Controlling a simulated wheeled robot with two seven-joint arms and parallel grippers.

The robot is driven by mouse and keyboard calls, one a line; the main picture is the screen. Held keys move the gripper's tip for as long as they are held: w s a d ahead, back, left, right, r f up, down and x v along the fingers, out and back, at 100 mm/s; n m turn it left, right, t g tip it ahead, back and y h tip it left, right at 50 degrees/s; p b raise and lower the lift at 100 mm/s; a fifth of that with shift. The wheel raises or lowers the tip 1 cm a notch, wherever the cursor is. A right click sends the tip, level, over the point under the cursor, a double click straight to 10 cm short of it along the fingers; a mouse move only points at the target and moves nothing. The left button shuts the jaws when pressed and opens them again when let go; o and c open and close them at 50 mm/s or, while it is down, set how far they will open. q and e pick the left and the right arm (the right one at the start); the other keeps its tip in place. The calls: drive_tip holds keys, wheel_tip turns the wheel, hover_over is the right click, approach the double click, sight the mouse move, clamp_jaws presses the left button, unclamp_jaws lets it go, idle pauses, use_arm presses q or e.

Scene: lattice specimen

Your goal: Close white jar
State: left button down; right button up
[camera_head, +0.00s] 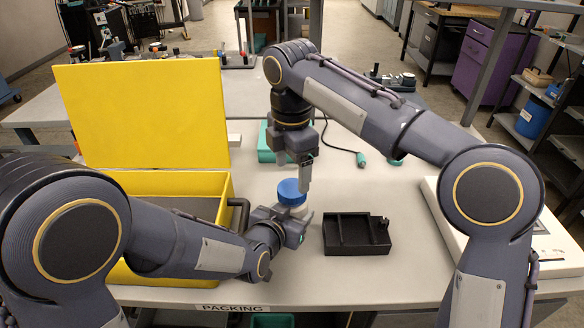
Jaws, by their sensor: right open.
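The white jar (298,209) stands in the middle of the table with a blue lid (290,191) on its top. Whether the lid is screwed down tight cannot be told. My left gripper (303,222) reaches in from the left at the jar's near side, low by its body. It hides most of the white body, and whether its fingers grip the jar cannot be told. My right gripper (304,182) points down from above, open, with its fingertips close by the lid. Whether it touches the lid is unclear.
A black divided tray (357,234) sits right of the jar. An open yellow case (142,112) stands at the left, behind my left arm. A teal box (265,143) lies behind my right gripper. A flat white device (548,240) is at the right edge.

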sight(292, 188)
wheel_tip(292, 188, up, 2)
drive_tip(key=shift+r+n, duration=0.25)
drive_tip(key=shift+n, duration=0.95)
drive_tip(key=shift+r+n, duration=0.4)
drive_tip(key=shift+r, duration=0.05)
drive_tip(key=shift+f, duration=0.1)
drive_tip(key=shift+f, duration=3.95)
drive_tip(key=shift+c, duration=0.4)
